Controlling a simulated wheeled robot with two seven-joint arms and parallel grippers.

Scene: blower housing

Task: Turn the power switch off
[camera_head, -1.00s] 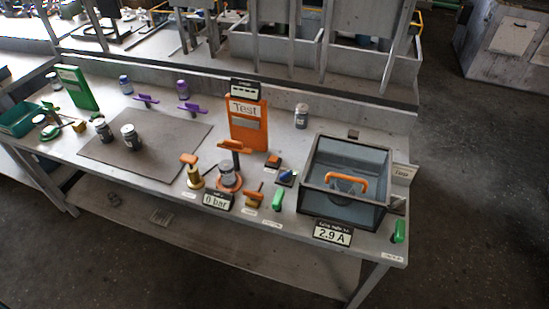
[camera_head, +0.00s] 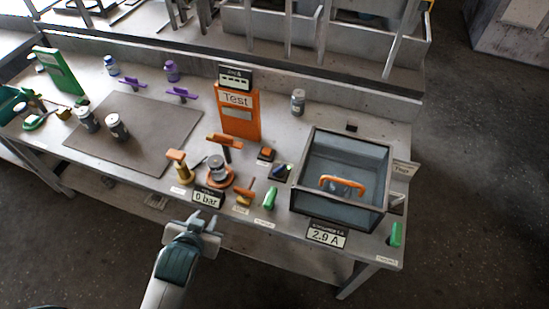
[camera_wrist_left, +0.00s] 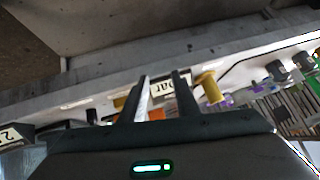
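No switch has a legible power label, so I cannot tell for sure which control is the power switch. A green handle (camera_head: 270,197) stands at the bench's front edge, and another green handle (camera_head: 395,234) is at the front right corner. My left gripper (camera_head: 206,219) is in front of the bench edge, below the "0 bar" display (camera_head: 207,197), touching nothing. In the left wrist view its fingers (camera_wrist_left: 160,82) are apart and empty. My right gripper is not in view.
The glass-sided box (camera_head: 345,170) with an orange handle (camera_head: 343,185) has a "2.9 A" display (camera_head: 327,235) in front. An orange "Test" board (camera_head: 239,115), yellow-and-orange valves (camera_head: 180,166) and a grey mat (camera_head: 150,135) are on the bench. Open floor lies in front.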

